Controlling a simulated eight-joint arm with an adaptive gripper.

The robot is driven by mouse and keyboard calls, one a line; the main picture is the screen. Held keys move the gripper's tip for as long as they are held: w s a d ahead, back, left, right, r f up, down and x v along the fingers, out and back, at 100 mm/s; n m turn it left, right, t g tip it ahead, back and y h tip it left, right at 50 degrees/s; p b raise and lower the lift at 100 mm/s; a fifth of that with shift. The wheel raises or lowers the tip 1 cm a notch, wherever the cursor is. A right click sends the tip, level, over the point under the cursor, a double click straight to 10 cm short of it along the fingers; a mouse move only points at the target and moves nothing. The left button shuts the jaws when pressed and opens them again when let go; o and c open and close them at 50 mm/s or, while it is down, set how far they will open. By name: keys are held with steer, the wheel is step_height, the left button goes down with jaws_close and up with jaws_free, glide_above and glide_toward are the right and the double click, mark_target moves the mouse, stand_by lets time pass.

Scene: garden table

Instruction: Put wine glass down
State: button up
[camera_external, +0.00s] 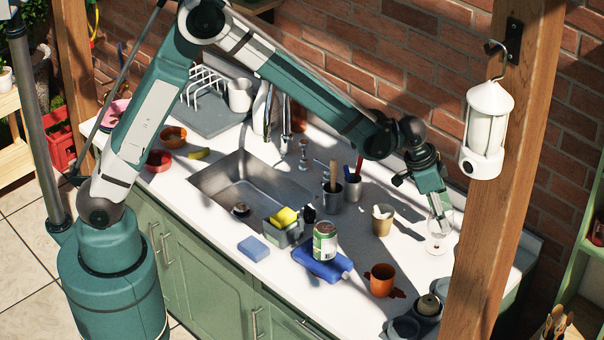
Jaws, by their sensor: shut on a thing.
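The wine glass (438,240) is clear and looks upright at the right end of the white counter (345,290), near the brick wall. My gripper (441,212) points down at it from above and is shut on its upper part. The fingers partly hide the bowl. The round foot of the glass is at or very close to the counter surface; I cannot tell whether it touches.
A beige cup (382,220) stands left of the glass. A wooden post (503,180) with a white lantern (487,130) rises at right. The sink (245,185) is left.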

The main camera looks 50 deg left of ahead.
steer(key=shift+f, duration=1.25)
steer(key=o, duration=1.2)
steer(key=shift+r, duration=0.2)
steer(key=shift+v, duration=5.95)
steer(key=shift+a, duration=0.1)
